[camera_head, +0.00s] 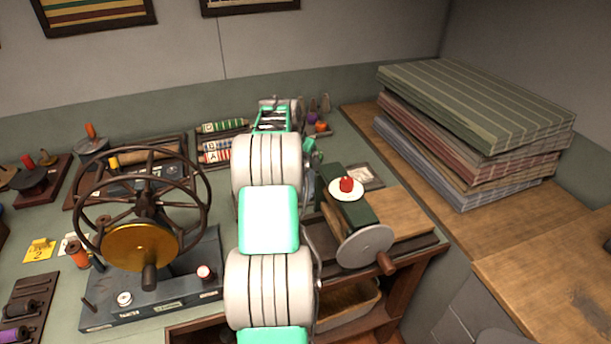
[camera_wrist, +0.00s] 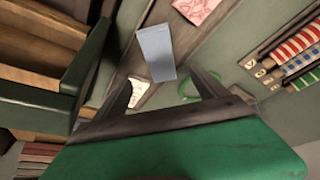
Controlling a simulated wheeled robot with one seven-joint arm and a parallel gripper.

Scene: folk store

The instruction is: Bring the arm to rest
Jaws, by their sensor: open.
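My arm reaches forward over the middle of the bench in the head view, in white and mint-green links. Its far end is by the back of the bench, and my fingers are hidden there behind the links. In the wrist view my gripper (camera_wrist: 164,88) shows two dark fingers spread apart with nothing held between them. Beyond the fingertips lies a pale blue-grey flat piece (camera_wrist: 157,52), apart from them as far as I can tell.
A dark spoked wheel machine (camera_head: 145,205) stands left of my arm. A green hand-crank machine (camera_head: 350,210) stands close on its right. Racks of coloured rolls (camera_head: 220,125) lie behind. Stacked striped cloth (camera_head: 470,100) fills the right shelf. Open air lies above the bench.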

